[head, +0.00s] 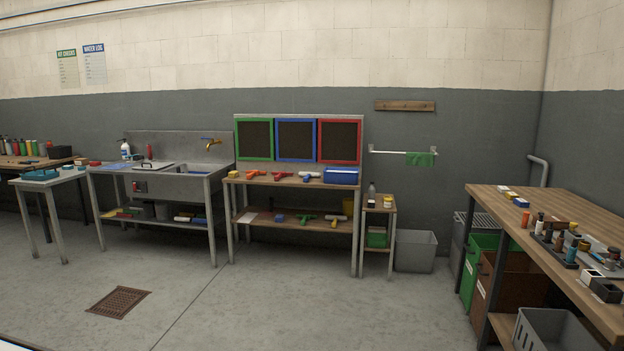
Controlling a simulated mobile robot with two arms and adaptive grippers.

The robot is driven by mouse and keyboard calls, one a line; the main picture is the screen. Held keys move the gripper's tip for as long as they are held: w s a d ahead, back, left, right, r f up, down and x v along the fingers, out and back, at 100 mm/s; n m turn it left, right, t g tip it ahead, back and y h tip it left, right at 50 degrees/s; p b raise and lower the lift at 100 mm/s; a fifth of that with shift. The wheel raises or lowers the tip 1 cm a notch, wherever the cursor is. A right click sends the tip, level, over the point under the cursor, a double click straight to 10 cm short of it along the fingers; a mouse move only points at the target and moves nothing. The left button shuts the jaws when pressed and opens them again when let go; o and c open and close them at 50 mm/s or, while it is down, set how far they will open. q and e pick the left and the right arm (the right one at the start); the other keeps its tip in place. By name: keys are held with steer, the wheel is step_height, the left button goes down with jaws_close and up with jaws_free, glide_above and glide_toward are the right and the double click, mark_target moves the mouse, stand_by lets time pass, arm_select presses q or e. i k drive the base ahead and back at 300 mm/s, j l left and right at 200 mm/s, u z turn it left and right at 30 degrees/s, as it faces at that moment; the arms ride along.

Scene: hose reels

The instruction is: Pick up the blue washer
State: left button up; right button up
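I cannot make out a blue washer for certain; a thing that small does not show clearly at this distance. Blue things in the head view include a blue box (340,176) on the middle bench and a small blue block (522,203) on the right workbench. A dark piece with a blue base (571,255) stands among the small parts on that workbench. A blue tray (40,174) sits on the small table at left. Neither of my grippers is in view.
A steel sink (180,181) stands left of the middle bench (290,183). The wooden workbench (560,215) at right has bins under it. A grey bin (415,251) stands by the wall. A drain grate (118,302) lies in the floor. The central floor is clear.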

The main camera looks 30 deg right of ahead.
mark_target(306, 174)
steer(key=l+z, duration=0.2)
steer(key=l, duration=0.2)
steer(key=i+l+z, duration=0.2)
steer(key=l, duration=0.2)
steer(key=i+l+z, duration=0.1)
steer(key=l+z, duration=0.15)
steer(key=i+l+z, duration=0.1)
steer(key=i+l, duration=0.2)
steer(key=i, duration=0.2)
steer(key=i+l, duration=0.25)
steer(key=i, duration=0.25)
steer(key=i+l+z, duration=0.15)
steer(key=i, duration=0.35)
steer(key=i+l+z, duration=0.1)
steer(key=i+l, duration=0.2)
steer(key=i, duration=0.2)
steer(key=i+j+u, duration=0.1)
steer(key=i+u, duration=0.15)
steer(key=i, duration=0.9)
steer(key=i+l+u, duration=0.25)
steer(key=i, duration=0.85)
steer(key=j, duration=0.1)
